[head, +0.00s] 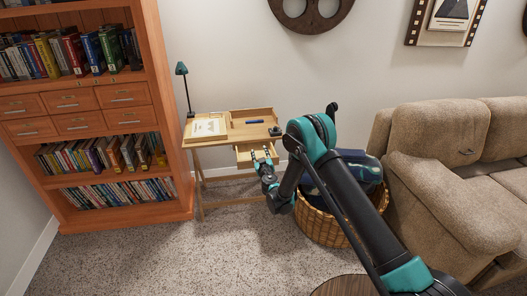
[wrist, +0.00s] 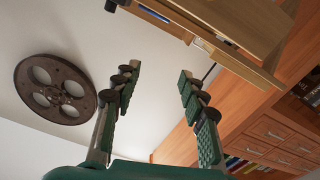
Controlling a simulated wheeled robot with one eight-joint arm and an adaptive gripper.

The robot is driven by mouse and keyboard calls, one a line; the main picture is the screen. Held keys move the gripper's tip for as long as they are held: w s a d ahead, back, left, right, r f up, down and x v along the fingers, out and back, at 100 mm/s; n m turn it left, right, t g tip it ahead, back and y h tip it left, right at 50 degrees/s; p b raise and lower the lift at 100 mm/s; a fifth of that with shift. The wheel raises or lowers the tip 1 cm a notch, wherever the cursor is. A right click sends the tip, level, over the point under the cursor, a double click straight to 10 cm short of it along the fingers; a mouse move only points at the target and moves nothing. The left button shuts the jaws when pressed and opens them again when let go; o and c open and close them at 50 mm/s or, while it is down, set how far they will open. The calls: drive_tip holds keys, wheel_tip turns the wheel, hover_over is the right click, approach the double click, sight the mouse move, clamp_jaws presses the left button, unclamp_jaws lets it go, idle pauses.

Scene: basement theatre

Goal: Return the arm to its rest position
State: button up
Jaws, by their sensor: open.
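My gripper (head: 262,156) is at the end of my arm, which reaches forward and left from the lower right of the head view. The gripper is open with nothing between its fingers. It points toward the small wooden desk (head: 236,125), just in front of the desk's pulled-out drawer (head: 244,154). In the wrist view the two green padded fingers of the gripper (wrist: 159,77) stand apart, with bare wall between them. The desk (wrist: 240,28) shows sideways at the top right there. I cannot tell whether the gripper touches the drawer.
A wicker basket (head: 318,228) with dark cloth stands under my arm. A beige sofa (head: 440,150) is on the right. An orange bookcase (head: 120,208) stands left of the desk. A round brown table (head: 342,287) is at the bottom. Carpet is free in front of the desk.

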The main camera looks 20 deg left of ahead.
drive_tip(key=w+d+r+m+h, duration=0.25)
drive_tip(key=d+r, duration=0.25)
drive_tip(key=d, duration=0.4)
drive_tip(key=w+d+r+m+h, duration=0.1)
drive_tip(key=d+r+m+h, duration=0.3)
drive_tip(key=d, duration=0.6)
drive_tip(key=w+d+r+n+h, duration=0.1)
drive_tip(key=w+d+r+h, duration=0.1)
drive_tip(key=d+r, duration=0.55)
drive_tip(key=s+d+r+m+g+h, duration=0.1)
drive_tip(key=s+d, duration=0.1)
drive_tip(key=d, duration=0.5)
drive_tip(key=s+d+r+m+g+h, duration=0.1)
drive_tip(key=s+d, duration=0.1)
drive_tip(key=d, duration=0.5)
drive_tip(key=s+d+m+g+h, duration=0.15)
drive_tip(key=s+d+g, duration=0.35)
drive_tip(key=s+d, duration=1.25)
drive_tip(key=s+f+g+y, duration=0.1)
drive_tip(key=s+f+g, duration=0.1)
drive_tip(key=s, duration=1)
drive_tip(key=s+f+g+y, duration=0.1)
drive_tip(key=s+f, duration=0.3)
drive_tip(key=s, duration=0.8)
drive_tip(key=shift+d+f+g+y, duration=0.3)
drive_tip(key=shift+f+g+y, duration=0.1)
drive_tip(key=shift+g, duration=0.2)
